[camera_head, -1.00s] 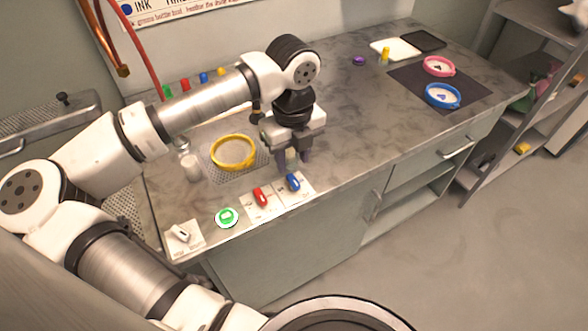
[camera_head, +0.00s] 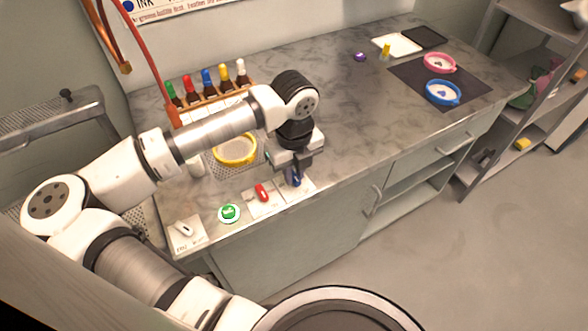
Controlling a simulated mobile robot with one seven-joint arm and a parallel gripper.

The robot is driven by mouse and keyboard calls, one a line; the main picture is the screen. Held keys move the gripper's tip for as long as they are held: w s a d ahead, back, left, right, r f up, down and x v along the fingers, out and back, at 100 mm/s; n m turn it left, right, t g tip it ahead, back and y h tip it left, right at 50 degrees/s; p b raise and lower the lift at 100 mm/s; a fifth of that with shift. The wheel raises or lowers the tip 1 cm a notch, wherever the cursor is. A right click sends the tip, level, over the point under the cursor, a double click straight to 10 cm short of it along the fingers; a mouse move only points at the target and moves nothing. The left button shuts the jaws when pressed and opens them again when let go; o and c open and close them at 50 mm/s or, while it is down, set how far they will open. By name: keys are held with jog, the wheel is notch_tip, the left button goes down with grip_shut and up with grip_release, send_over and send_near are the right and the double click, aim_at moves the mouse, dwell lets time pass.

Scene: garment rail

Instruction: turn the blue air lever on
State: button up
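The blue air lever (camera_head: 296,181) stands on a pale plate at the right end of a row of controls along the counter's front edge. My gripper (camera_head: 293,173) points down right over it, its dark fingers at or just behind the lever. The fingers hide part of the lever. I cannot tell whether they touch it or how far apart they are.
A red lever (camera_head: 262,192), a green button (camera_head: 229,212) and a white switch (camera_head: 186,231) sit to the left. A yellow ring (camera_head: 235,149) lies behind. Several ink bottles (camera_head: 207,80) stand in a rack at the back. The counter's middle right is clear.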

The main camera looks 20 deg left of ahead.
jog(key=shift+f+m+b, duration=0.2)
jog(key=shift+m+b, duration=0.1)
jog(key=shift+b, duration=0.4)
grip_shut()
jog(key=shift+f+b, duration=0.1)
jog(key=shift+b, duration=0.4)
jog(key=m+b, duration=0.2)
jog(key=b, duration=0.2)
jog(key=shift+f+m, duration=0.15)
jog(key=shift+m, duration=0.15)
jog(key=m+b, duration=0.2)
jog(key=b, duration=0.1)
jog(key=shift+m+b, duration=0.35)
jog(key=shift+m, duration=0.05)
jog(key=m+b, duration=0.3)
jog(key=shift+r+m+b, duration=0.2)
jog(key=shift+m+b, duration=0.1)
jog(key=m+b, duration=0.3)
jog(key=m, duration=0.1)
jog(key=shift+r+m, duration=0.1)
jog(key=shift+m, duration=0.2)
jog(key=shift+r+m+b, duration=0.15)
jog(key=shift+m+b, duration=0.75)
jog(key=shift+m, duration=0.9)
